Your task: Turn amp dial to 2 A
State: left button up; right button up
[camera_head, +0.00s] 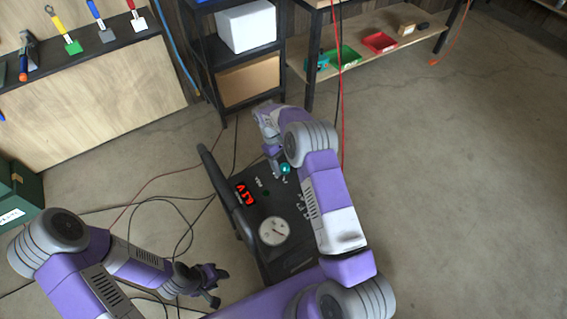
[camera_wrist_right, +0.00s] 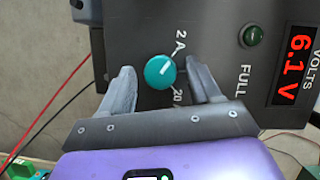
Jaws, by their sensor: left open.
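The amp dial (camera_wrist_right: 160,72) is a round teal knob on the dark charger panel (camera_wrist_right: 222,60). Its white mark points right and slightly up in the wrist view, between the labels "2 A" and "20". It also shows as a small teal spot in the head view (camera_head: 285,169). My right gripper (camera_wrist_right: 161,68) is open, with one finger on each side of the dial and a narrow gap visible on both sides. In the head view my right gripper (camera_head: 276,166) is at the panel's far end. My left gripper (camera_head: 212,284) is open and empty, low beside the charger.
Cables cross the floor at left. A shelf (camera_head: 245,55) stands behind; floor at right is clear.

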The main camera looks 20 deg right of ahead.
jog(key=shift+r, duration=0.1)
jog(key=d+p+v, duration=0.1)
jog(key=v, duration=0.6)
jog(key=shift+a+r, duration=0.15)
jog(key=shift+a, duration=0.4)
jog(key=shift+w, duration=0.1)
